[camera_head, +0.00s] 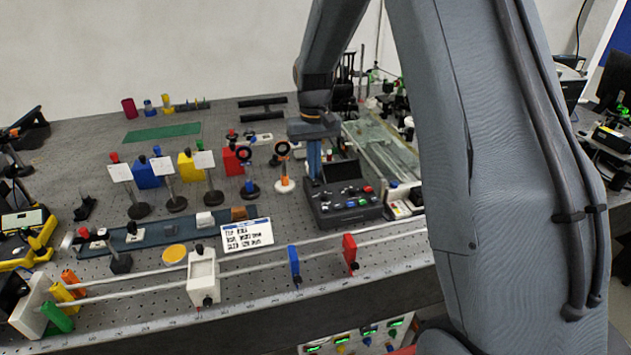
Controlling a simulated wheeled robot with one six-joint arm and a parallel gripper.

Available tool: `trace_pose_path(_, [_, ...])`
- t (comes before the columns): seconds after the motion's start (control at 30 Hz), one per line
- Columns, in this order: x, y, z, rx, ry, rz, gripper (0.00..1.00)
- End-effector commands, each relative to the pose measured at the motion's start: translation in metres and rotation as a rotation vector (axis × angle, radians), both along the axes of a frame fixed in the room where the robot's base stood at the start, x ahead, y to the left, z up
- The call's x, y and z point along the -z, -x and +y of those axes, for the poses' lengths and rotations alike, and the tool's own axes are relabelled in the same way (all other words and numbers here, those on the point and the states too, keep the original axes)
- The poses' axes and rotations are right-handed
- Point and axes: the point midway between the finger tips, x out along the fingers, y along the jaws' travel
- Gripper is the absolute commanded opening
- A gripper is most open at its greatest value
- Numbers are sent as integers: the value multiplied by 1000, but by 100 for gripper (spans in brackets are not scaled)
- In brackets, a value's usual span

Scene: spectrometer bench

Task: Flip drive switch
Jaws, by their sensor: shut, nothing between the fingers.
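A dark control box (343,206) with several small coloured buttons or switches on its sloped top stands on the bench, right of the middle. I cannot tell which of them is the drive switch. My gripper (314,174) points down at the back left of this box, with its blue fingers shut and empty. From this angle I cannot tell whether the fingertips touch the box. The gripper hides a small part of what is behind it.
Stands with white cards (163,168) and coloured blocks (191,166) fill the left middle. A white label card (246,235) lies left of the box. A long rail (260,265) with blue and red holders crosses the front. A green-display panel (357,335) sits below the bench edge.

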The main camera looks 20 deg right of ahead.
Motion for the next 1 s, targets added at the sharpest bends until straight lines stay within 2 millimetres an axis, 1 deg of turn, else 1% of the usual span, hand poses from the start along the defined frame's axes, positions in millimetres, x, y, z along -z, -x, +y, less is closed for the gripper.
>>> trace_pose_path(0.03, [-6,0,0,0,0,-1,0])
trace_pose_path(0.1, [-11,0,0,0,0,-2,0])
trace_pose_path(0.73, [-57,0,0,0,0,-2,0])
trace_pose_path(0.87, [-63,0,0,0,0,-1,0])
trace_pose_path(1.0, [-62,0,0,0,0,-1,0])
